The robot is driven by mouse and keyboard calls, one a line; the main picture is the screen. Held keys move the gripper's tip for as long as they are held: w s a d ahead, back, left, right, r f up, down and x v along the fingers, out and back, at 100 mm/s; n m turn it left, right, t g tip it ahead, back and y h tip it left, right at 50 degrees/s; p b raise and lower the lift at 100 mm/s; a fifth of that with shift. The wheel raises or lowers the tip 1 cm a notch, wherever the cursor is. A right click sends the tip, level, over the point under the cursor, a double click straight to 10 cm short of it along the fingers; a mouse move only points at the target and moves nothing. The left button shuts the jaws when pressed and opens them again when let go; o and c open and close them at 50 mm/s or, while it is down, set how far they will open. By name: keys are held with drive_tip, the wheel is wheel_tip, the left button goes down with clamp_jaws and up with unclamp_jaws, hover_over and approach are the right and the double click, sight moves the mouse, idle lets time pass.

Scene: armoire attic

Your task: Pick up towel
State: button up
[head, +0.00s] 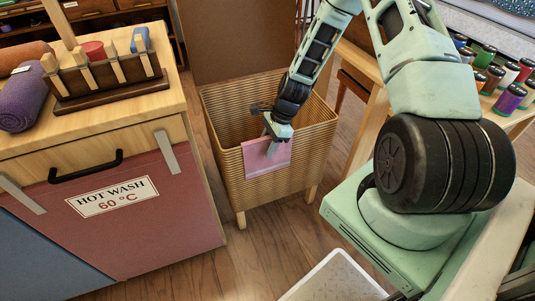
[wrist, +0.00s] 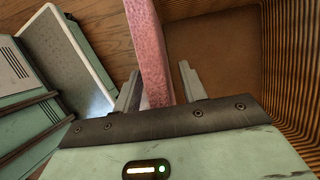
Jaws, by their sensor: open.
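A pink towel (head: 268,158) hangs over the front rim of a woven basket (head: 291,173). In the wrist view the towel (wrist: 149,50) is a narrow pink strip running down between the two fingers. My gripper (head: 272,140) is at the towel's upper edge on the basket rim. The wrist view shows the gripper (wrist: 158,85) open, with one finger on each side of the towel. A gap shows between the towel and the right finger; the left finger is close to it. The towel's lower end is hidden behind the gripper body in the wrist view.
A cabinet (head: 145,215) with a "HOT WASH 60 °C" label stands left of the basket, bearing a wooden rack (head: 105,82) and rolled purple cloth (head: 28,97). A table with several thread spools (head: 510,98) is at right. A white-rimmed tray (head: 333,277) lies in front.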

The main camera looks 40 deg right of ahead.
drive_tip(key=shift+f, duration=0.2)
clamp_jaws()
idle(0.3)
